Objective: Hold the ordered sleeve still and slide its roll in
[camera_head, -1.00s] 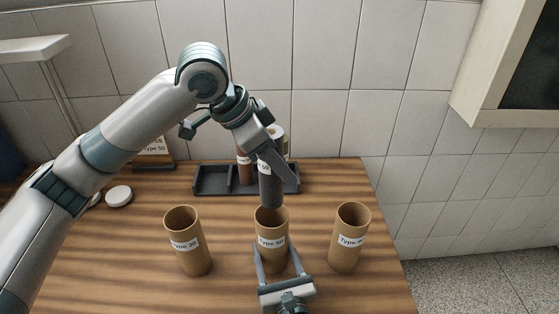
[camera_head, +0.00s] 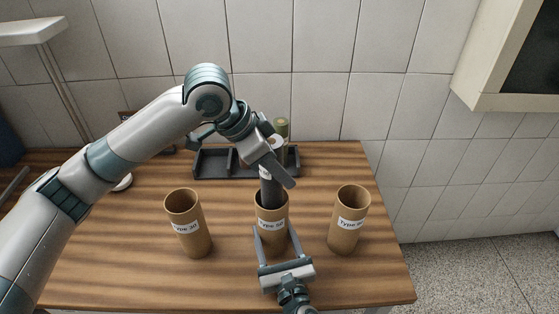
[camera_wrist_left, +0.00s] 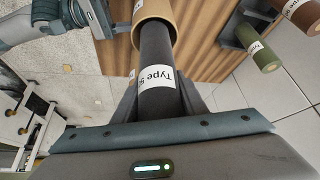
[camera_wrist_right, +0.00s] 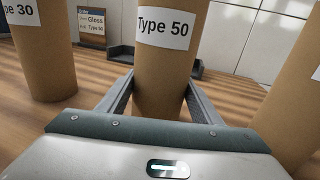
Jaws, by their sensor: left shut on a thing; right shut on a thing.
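The middle brown sleeve (camera_head: 272,232), labelled Type 50, stands upright on the table. My right gripper (camera_head: 273,240) is shut around it low down; the right wrist view shows a finger on each side of the sleeve (camera_wrist_right: 165,75). My left gripper (camera_head: 271,172) is shut on a dark roll (camera_head: 270,193) above it. The roll's lower end is in the sleeve's mouth, and most of the roll is outside. In the left wrist view the roll (camera_wrist_left: 157,65) bears a partly cut-off Type label and runs into the sleeve (camera_wrist_left: 156,12). An order card (camera_wrist_right: 91,22) reads Gloss, Type 50.
A Type 30 sleeve (camera_head: 188,225) stands to the left, another labelled sleeve (camera_head: 348,220) to the right. A dark rack (camera_head: 213,163) at the back holds other rolls, including a green one (camera_head: 282,128). The table between the sleeves is clear.

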